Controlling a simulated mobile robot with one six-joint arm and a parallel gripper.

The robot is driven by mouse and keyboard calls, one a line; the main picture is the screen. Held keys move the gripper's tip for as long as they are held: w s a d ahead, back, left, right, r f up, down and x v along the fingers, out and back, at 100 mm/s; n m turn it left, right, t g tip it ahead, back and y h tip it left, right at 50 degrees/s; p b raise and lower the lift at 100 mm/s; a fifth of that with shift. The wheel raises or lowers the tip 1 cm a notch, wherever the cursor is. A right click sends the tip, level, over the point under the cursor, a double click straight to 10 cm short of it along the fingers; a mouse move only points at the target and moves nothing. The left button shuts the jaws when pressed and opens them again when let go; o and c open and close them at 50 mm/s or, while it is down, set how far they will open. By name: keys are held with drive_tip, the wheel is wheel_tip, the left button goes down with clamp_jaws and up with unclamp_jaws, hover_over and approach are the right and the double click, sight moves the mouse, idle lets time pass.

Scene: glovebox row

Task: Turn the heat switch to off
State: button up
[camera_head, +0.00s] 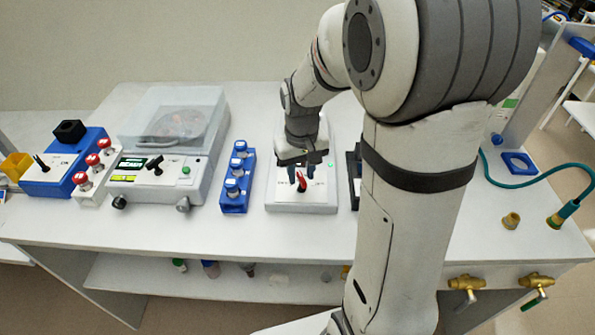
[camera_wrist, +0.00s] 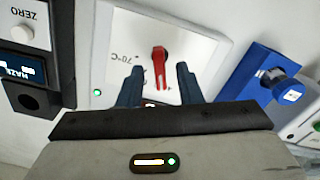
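The heat switch is a red lever knob (camera_head: 301,184) on the front of a white hotplate-like device (camera_head: 285,208). In the wrist view the red lever (camera_wrist: 160,65) stands on a white panel (camera_wrist: 195,48) with an upside-down "70°C" mark beside it and further marks partly hidden by my gripper. A green light glows on the device. My gripper (camera_head: 301,173) is over the panel, pointing down. In the wrist view its two dark blue fingers (camera_wrist: 160,68) are apart, one on each side of the lever, with gaps visible. I cannot tell how deep they reach around it.
A blue rack of capped vials (camera_head: 236,190) stands left of the device. A dark unit marked ZERO (camera_wrist: 35,40) is close on its other side, mostly behind my arm. A lidded machine (camera_head: 170,150) and red-capped vials (camera_head: 92,162) stand farther left. Bare table lies in front.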

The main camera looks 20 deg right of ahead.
clamp_jaws()
drive_tip(key=shift+a, duration=0.2)
drive_tip(key=shift+d, duration=0.2)
drive_tip(key=shift+a+n+b, duration=0.1)
drive_tip(key=shift+n+b, duration=0.2)
drive_tip(key=shift+n, duration=1.6)
drive_tip(key=n, duration=0.4)
drive_tip(key=shift+n, duration=0.4)
drive_tip(key=shift+r+n, duration=0.1)
drive_tip(key=shift+n, duration=0.2)
drive_tip(key=shift+o, duration=0.3)
unclamp_jaws()
